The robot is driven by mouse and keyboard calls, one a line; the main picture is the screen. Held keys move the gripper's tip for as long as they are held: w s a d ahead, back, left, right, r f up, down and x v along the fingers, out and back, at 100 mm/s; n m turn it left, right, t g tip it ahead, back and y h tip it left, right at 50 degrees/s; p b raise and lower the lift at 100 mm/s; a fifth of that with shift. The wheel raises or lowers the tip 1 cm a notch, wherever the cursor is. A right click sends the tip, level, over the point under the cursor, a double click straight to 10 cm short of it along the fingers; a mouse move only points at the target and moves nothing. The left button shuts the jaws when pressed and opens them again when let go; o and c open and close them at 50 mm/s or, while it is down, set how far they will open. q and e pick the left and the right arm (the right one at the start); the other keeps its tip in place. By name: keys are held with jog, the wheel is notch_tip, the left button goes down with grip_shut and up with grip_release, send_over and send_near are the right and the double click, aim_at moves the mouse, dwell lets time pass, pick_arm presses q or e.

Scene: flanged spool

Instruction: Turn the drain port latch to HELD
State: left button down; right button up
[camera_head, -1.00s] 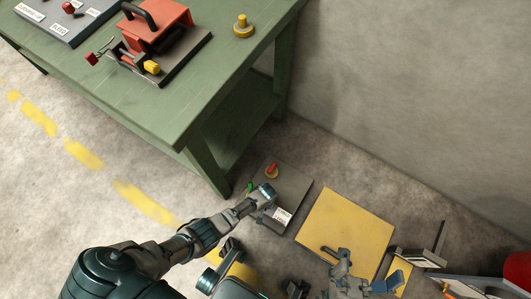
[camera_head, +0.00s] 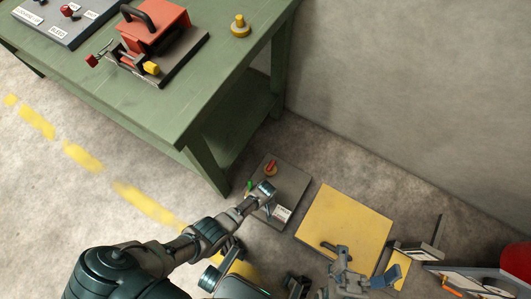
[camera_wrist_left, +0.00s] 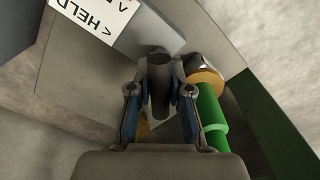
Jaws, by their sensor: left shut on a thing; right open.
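The drain port panel (camera_head: 290,184) is a grey plate low by the floor, beside the bench leg. It carries a red-topped knob, a green part (camera_head: 249,185) and a white label (camera_head: 282,213). In the left wrist view the label (camera_wrist_left: 95,15) reads HELD with an arrow. My left gripper (camera_head: 266,190) is over the panel; in its wrist view the fingers (camera_wrist_left: 160,90) are shut on a dark grey cylindrical latch handle (camera_wrist_left: 160,68). The handle's lower part is hidden. My right gripper (camera_head: 368,267) is open, over the yellow plate's lower edge.
A yellow plate (camera_head: 345,220) with a dark handle (camera_head: 329,247) lies right of the panel. A green workbench (camera_head: 150,105) stands upper left, holding a red box (camera_head: 160,20) and a yellow knob (camera_head: 240,27). A red rounded object (camera_head: 515,255) is at lower right.

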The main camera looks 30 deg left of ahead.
pick_arm(q)
jog(key=shift+d+n, duration=0.1)
jog(key=shift+n, duration=1.6)
jog(key=shift+d+n, duration=0.1)
jog(key=shift+n, duration=1.8)
dwell(0.7)
jog(key=c, duration=1)
grip_release()
jog(key=shift+c, duration=0.2)
notch_tip(320, 180, up, 12)
jog(key=shift+f, duration=0.1)
jog(key=shift+w, duration=0.1)
jog(key=shift+c, duration=0.2)
